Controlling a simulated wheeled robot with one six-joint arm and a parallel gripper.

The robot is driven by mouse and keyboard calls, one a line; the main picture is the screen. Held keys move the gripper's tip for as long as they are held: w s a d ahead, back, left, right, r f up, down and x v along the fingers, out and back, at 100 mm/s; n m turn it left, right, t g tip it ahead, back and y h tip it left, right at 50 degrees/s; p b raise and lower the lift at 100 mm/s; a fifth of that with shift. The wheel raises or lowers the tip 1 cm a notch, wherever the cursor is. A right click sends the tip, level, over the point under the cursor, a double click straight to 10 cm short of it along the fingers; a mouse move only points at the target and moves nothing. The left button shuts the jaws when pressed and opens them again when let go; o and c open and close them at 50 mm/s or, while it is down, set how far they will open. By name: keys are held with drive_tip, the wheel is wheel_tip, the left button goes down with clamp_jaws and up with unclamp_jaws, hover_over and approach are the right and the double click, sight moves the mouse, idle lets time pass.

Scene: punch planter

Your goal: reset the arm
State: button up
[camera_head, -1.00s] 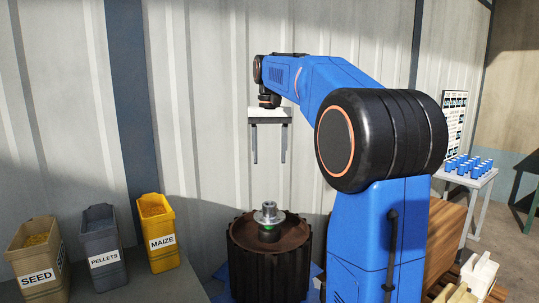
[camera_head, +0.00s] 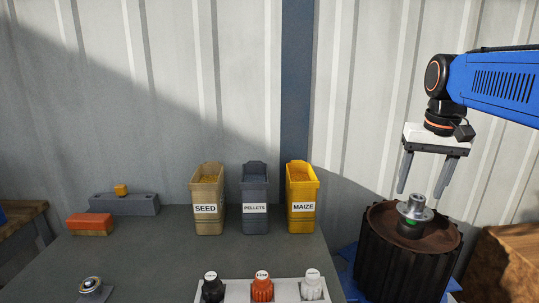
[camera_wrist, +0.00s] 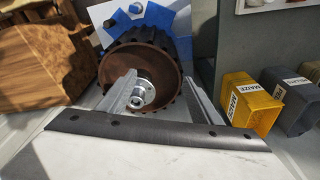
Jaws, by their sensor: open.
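My blue arm (camera_head: 498,88) reaches in from the right in the head view. My gripper (camera_head: 422,190) points down with its two grey fingers apart and nothing between them. It hangs above a dark ribbed drum-like planter (camera_head: 405,262) that carries a silver metal hub (camera_head: 415,208) on its top. In the wrist view my gripper (camera_wrist: 158,84) shows its open fingers on either side of the hub (camera_wrist: 137,97), with the brown planter face (camera_wrist: 168,72) behind. The fingertips look close to the hub in the head view, but I cannot tell the exact gap.
Bins labelled seed (camera_head: 206,215), pellets (camera_head: 255,220) and maize (camera_head: 302,215) stand on the grey table (camera_head: 150,258). A white rack (camera_head: 237,290) holds black, red and white knobs. An orange-red block (camera_head: 87,223) and grey block (camera_head: 128,205) sit left. A wooden block (camera_head: 510,262) stands right.

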drive_tip(key=s+a+f+n+t, duration=0.1)
drive_tip(key=s+a+f, duration=0.2)
drive_tip(key=s+f, duration=0.6)
drive_tip(key=s+a+f+n+t, duration=0.1)
drive_tip(key=s+a+f, duration=0.3)
drive_tip(key=s+f, duration=0.5)
drive_tip(key=shift+s+f+n+t, duration=0.15)
drive_tip(key=shift+f+n+t, duration=0.25)
drive_tip(key=shift+f+n, duration=0.35)
